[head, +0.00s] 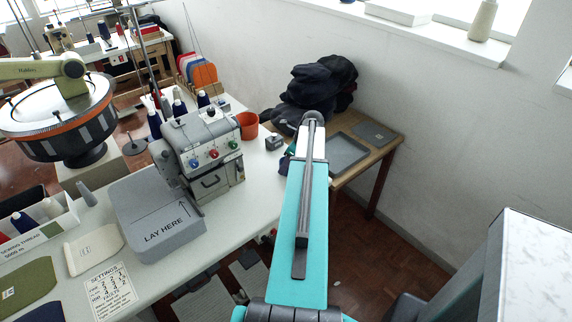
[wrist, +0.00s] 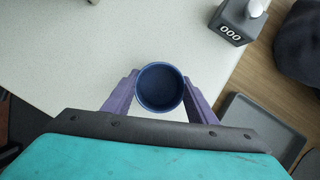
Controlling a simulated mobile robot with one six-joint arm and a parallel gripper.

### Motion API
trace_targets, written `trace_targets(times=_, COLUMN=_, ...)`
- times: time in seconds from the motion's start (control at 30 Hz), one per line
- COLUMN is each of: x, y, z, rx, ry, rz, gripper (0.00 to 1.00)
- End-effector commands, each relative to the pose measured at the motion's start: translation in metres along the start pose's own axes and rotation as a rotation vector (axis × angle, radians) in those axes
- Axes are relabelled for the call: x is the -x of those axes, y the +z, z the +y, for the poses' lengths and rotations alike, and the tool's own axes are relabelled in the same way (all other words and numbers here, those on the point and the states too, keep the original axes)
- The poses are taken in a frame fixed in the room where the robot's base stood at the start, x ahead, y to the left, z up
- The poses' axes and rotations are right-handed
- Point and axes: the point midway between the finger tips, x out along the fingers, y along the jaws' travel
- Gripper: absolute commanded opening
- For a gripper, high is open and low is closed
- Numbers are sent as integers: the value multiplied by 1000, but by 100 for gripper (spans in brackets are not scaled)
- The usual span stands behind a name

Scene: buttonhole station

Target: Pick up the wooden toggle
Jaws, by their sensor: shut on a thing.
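My gripper (wrist: 160,77) shows in the wrist view with its two purple fingers on either side of a dark blue round cup (wrist: 160,92). The fingers are shut on the cup, and I look down into its open top. The cup is over the pale table near its edge; its height above the table is hard to tell. I can make out no wooden toggle in either view.
A grey counter box (wrist: 238,22) stands near the table's edge (head: 232,214). Beyond is a wooden bench with a grey tray (head: 348,153) and dark caps (head: 312,88). An orange cup (head: 248,126) and a grey sewing machine (head: 203,155) stand left of my arm.

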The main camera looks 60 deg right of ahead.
Motion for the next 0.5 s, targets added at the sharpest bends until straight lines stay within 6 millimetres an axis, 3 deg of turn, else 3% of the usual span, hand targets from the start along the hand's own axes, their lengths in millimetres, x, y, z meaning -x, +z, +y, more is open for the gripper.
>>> trace_targets(times=0.03, x=-1, y=0, z=0, rx=0, ry=0, rz=-1, gripper=21)
trace_targets(times=0.07, x=-1, y=0, z=0, rx=0, ry=0, rz=0, gripper=57)
trace_targets(times=0.13, x=-1, y=0, z=0, rx=0, ry=0, rz=0, gripper=69)
trace_targets(times=0.5, x=1, y=0, z=0, rx=0, ry=-1, rz=0, gripper=71)
